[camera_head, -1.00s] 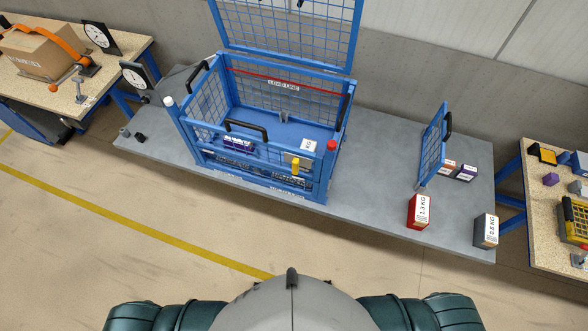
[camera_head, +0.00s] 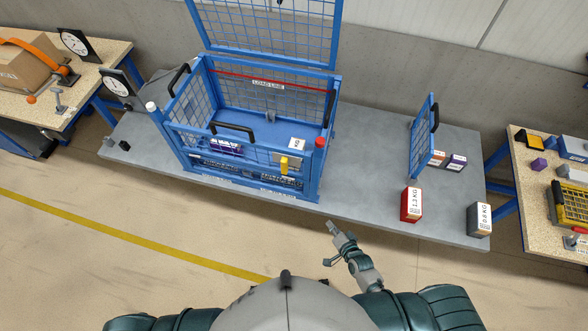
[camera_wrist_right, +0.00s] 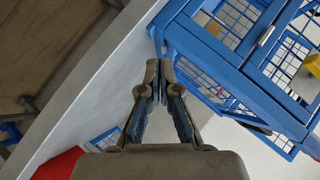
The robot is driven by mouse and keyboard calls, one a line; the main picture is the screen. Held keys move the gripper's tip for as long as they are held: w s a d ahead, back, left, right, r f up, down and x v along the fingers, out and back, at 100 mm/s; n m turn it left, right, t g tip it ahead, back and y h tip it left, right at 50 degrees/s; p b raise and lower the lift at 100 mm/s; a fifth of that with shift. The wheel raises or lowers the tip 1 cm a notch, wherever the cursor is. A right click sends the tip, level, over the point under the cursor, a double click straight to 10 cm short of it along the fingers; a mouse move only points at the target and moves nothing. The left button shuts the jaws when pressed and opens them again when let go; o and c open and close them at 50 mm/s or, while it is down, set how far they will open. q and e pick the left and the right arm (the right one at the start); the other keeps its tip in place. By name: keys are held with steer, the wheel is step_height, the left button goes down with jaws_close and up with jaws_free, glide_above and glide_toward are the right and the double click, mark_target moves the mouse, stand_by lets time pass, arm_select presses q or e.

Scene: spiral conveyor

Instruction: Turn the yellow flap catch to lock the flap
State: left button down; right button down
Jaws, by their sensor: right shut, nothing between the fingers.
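The yellow flap catch (camera_head: 285,165) is on the front of the blue mesh cage (camera_head: 187,150), near its right front corner. In the right wrist view part of the yellow catch (camera_wrist_right: 313,66) shows at the right edge. The front flap (camera_head: 230,167) looks raised level with the cage front; I cannot tell how the catch is turned. My right gripper (camera_head: 333,228) is shut and empty, in front of the table edge, below and right of the catch and apart from it. In the right wrist view its fingertips (camera_wrist_right: 159,66) meet near the cage corner. My left gripper is not in view.
A red 1.3 KG box (camera_head: 411,204) and a grey 0.8 KG box (camera_head: 479,219) stand on the grey table (camera_head: 370,160) at right. A blue mesh panel (camera_head: 424,138) stands behind them. The cage lid (camera_head: 265,35) is up. The tabletop right of the cage is mostly clear.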

step_height(320, 180, up, 9)
steer(key=w+a+m+t+y, duration=0.2)
steer(key=w, duration=0.1)
steer(key=m+t+y, duration=0.2)
steer(key=m+t, duration=0.1)
glide_toward(284, 166)
steer(key=s+d, duration=0.3)
steer(key=d, duration=0.4)
steer(key=x, duration=0.4)
steer(key=a+x, duration=0.1)
steer(key=x, duration=0.3)
steer(key=p+x, duration=0.1)
steer(key=x, duration=0.3)
steer(key=shift+s+a, duration=0.15)
steer(key=shift+a, duration=0.9)
